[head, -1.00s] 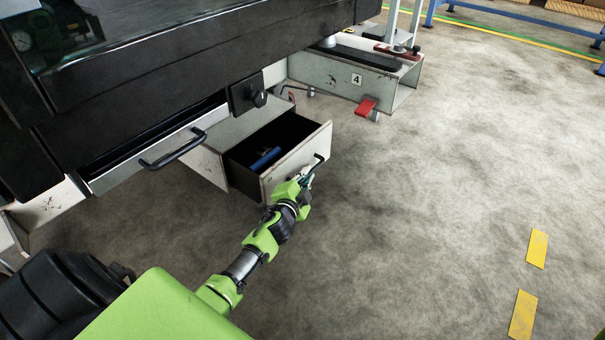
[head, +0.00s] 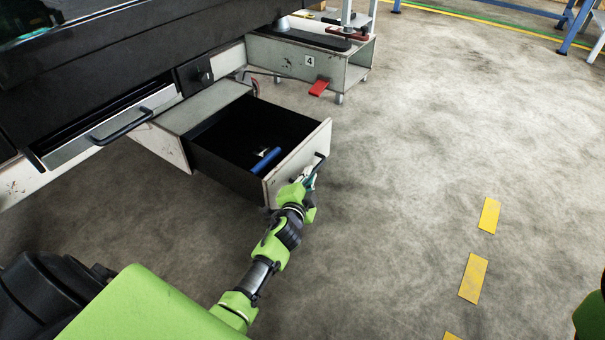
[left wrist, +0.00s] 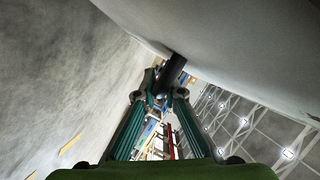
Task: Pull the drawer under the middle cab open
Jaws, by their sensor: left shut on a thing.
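The drawer (head: 297,160) under the cab stands well open in the head view, with a pale front and dark inner walls. A blue object (head: 266,160) lies inside it. My left gripper (head: 310,178) is shut on the black handle (head: 319,164) on the drawer front. In the left wrist view, the gripper's fingers (left wrist: 158,98) close around the dark handle bar (left wrist: 172,72), next to the pale drawer front (left wrist: 235,50). The right gripper cannot be made out; only a green and black part of mine shows at the right edge of the head view.
The dark cab (head: 120,60) is above and left, with a second black handle (head: 122,126) on its pale lower panel. A pale box marked 4 (head: 300,62) with a red pedal (head: 318,88) stands behind. The grey floor (head: 410,130) to the right is clear, with yellow marks (head: 473,278).

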